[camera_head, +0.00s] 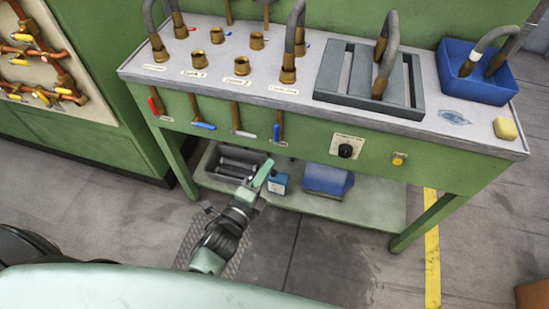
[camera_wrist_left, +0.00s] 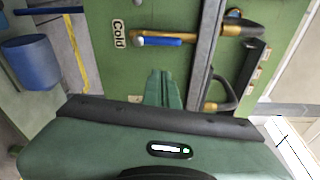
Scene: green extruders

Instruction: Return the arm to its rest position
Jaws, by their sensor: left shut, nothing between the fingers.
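My left arm reaches forward from the bottom of the head view. My left gripper (camera_head: 266,166) is in front of the green bench, below its front panel and near the lower shelf. Its pale green fingers are shut, with nothing between them. In the left wrist view the closed gripper fingers (camera_wrist_left: 164,80) point at the green panel, near a blue-handled valve (camera_wrist_left: 165,41) beside a label reading "Cold". I cannot tell the exact gap between fingers and panel. My right gripper is not in view.
The green bench (camera_head: 300,109) has valve levers along its front. Its lower shelf (camera_head: 375,208) holds a grey crate (camera_head: 225,178), a small blue container (camera_head: 279,184) and a blue bin (camera_head: 327,180). A blue tray (camera_head: 490,90) and yellow sponge (camera_head: 506,128) are on top. Floor in front is open.

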